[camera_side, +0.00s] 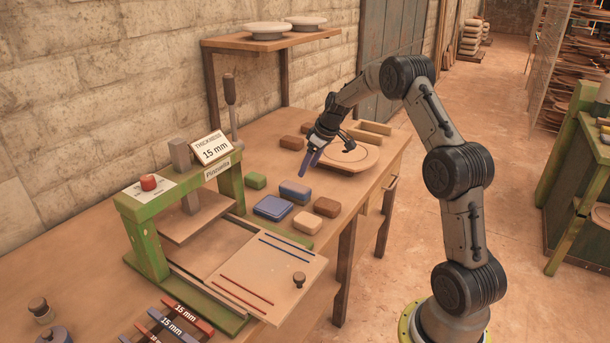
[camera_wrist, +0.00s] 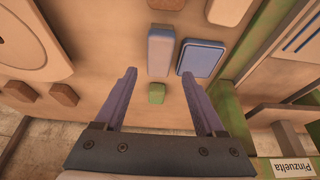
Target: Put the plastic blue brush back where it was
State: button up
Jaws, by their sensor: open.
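I cannot make out a clear brush shape. A rounded blue-grey block (camera_side: 295,191) lies on the workbench; it also shows in the wrist view (camera_wrist: 160,51), just beyond my fingertips. Beside it is a flat blue piece with a lighter rim line (camera_side: 272,207), which also shows in the wrist view (camera_wrist: 202,58). I cannot tell if either is the brush. My gripper (camera_side: 309,163) hangs above the bench, behind these blocks and near the round board. Its two purple fingers (camera_wrist: 158,76) are apart and nothing is between them that I can see held.
A small green block (camera_side: 255,181), brown blocks (camera_side: 326,207) and a tan block (camera_side: 307,223) lie nearby. The green press frame (camera_side: 147,240) stands at left. A round board (camera_side: 350,157) lies beyond the blocks. A raised shelf (camera_side: 270,40) stands along the wall.

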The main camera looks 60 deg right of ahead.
jog(key=s+a+r, duration=0.5)
jog(key=a+r, duration=0.3)
jog(key=a, duration=0.2)
jog(key=s+a+r, duration=0.6)
jog(key=a+r, duration=0.2)
jog(key=a, duration=0.2)
jog(key=s+a+f, duration=0.1)
jog(key=s+a, duration=0.4)
jog(key=s, duration=0.5)
jog(key=s+a+t, duration=0.1)
jog(key=s+a, duration=0.4)
jog(key=s, duration=0.5)
jog(key=shift+s+a+f, duration=0.2)
jog(key=shift+s+f, duration=0.2)
